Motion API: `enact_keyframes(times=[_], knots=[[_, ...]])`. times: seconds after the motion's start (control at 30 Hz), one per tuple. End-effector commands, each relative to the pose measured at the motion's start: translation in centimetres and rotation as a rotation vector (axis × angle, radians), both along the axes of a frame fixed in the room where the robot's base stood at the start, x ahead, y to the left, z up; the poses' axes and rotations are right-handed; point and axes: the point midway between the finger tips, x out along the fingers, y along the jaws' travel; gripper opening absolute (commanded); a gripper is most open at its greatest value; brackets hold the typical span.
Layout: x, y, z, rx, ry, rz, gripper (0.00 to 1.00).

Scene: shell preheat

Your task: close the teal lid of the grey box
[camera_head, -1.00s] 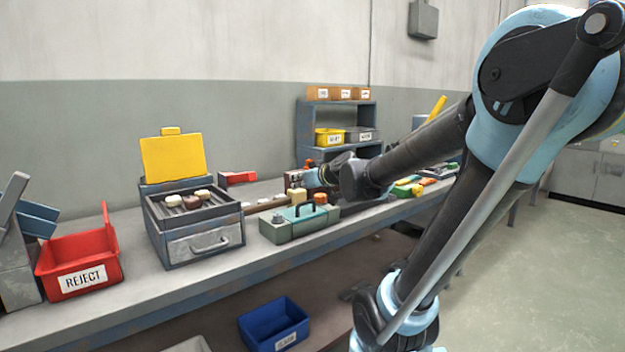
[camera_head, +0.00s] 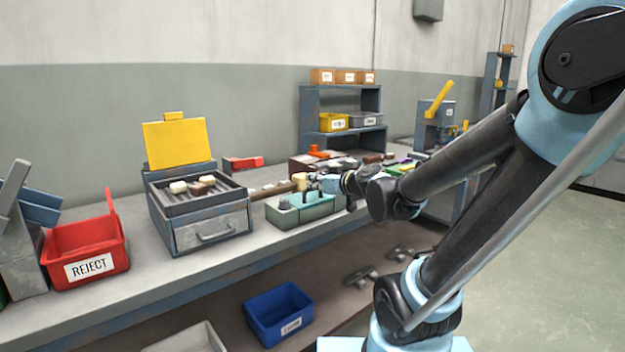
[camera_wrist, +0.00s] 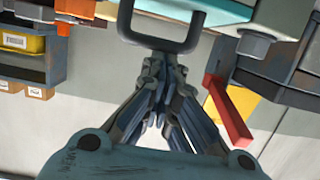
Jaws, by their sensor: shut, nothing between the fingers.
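A grey box (camera_head: 210,228) with a drawer-like front and handle stands on the bench. A yellow panel (camera_head: 175,143) stands upright at its back, so its top is open; I see no teal lid on it. To its right is a low teal box (camera_head: 318,208) with a dark handle on top. The wrist view shows the dark handle (camera_wrist: 161,38) and part of the teal top (camera_wrist: 195,8). My gripper (camera_head: 311,185) is shut and empty, at the teal box. In the wrist view its fingertips (camera_wrist: 163,62) are close to the handle; contact is unclear.
White and brown pieces (camera_head: 200,187) lie on the grey box's slatted top. A red REJECT bin (camera_head: 85,254) stands at left. A shelf with bins (camera_head: 340,118) stands behind. A blue bin (camera_head: 279,313) is below the bench.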

Motion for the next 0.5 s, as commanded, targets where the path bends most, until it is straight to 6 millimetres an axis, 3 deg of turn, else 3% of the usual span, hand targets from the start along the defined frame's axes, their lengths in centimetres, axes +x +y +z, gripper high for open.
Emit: enact_keyframes(times=[0.5], knots=[[-0.91,-0.52,-1.23,-0.012,0.001,0.004,0.0]])
